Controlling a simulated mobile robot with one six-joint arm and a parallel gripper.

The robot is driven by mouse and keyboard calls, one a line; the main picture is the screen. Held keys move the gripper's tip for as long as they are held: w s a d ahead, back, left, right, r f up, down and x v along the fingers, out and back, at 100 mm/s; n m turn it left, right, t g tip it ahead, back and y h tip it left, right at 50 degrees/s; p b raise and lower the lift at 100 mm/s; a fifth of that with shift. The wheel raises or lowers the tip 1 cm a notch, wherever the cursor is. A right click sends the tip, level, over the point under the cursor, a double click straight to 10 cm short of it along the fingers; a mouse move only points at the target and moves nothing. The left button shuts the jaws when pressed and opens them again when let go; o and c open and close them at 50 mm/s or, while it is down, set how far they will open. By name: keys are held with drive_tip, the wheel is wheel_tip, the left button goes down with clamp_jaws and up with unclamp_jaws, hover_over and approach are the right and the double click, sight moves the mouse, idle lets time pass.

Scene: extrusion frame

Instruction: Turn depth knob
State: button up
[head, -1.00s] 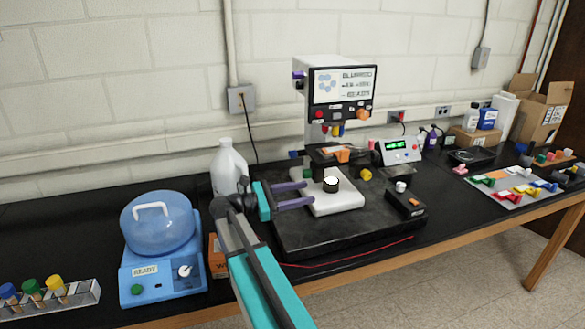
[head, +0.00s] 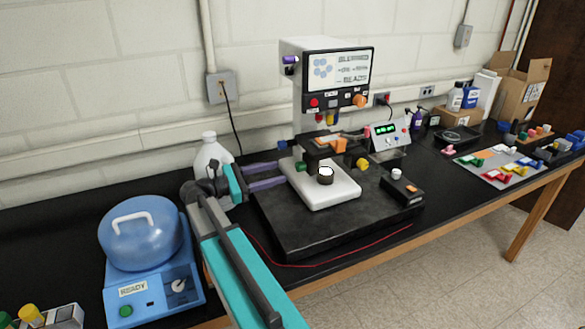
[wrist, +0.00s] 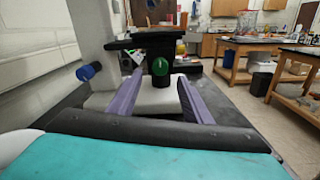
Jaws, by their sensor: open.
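The microscope-like instrument (head: 312,75) has a screen reading "BLURRED" and "BEADS". A green knob (head: 299,168) sits low on its left side, and a blue knob (head: 283,144) is above and left of it. A yellow knob (head: 362,164) is on the right, and an orange knob (head: 360,101) is under the screen. No label shows which is the depth knob. My gripper (head: 281,172) is open and empty, its purple fingers pointing at the green knob. In the wrist view, the green knob (wrist: 160,67) appears between the fingertips; contact cannot be told. The blue knob (wrist: 88,72) lies outside the left finger.
The white foot (head: 335,195) carries a dark round piece (head: 326,176) with a white top. A blue centrifuge-like device (head: 150,280) stands left of my arm, a white bottle (head: 211,155) behind it. A small box (head: 402,188) is at the right. A red cable crosses the front.

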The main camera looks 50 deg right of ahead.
sight(297, 168)
drive_tip(key=shift+d, duration=0.15)
drive_tip(key=p+x, duration=0.2)
drive_tip(key=x, duration=0.4)
drive_tip(key=shift+s+r+p, duration=0.1)
drive_tip(key=shift+s+p, duration=0.05)
drive_tip(key=shift+p, duration=0.15)
drive_tip(key=shift+s+d, duration=0.2)
drive_tip(key=shift+d, duration=0.35)
drive_tip(key=c, duration=1.1)
drive_tip(key=shift+o, duration=0.2)
drive_tip(key=shift+d, duration=0.1)
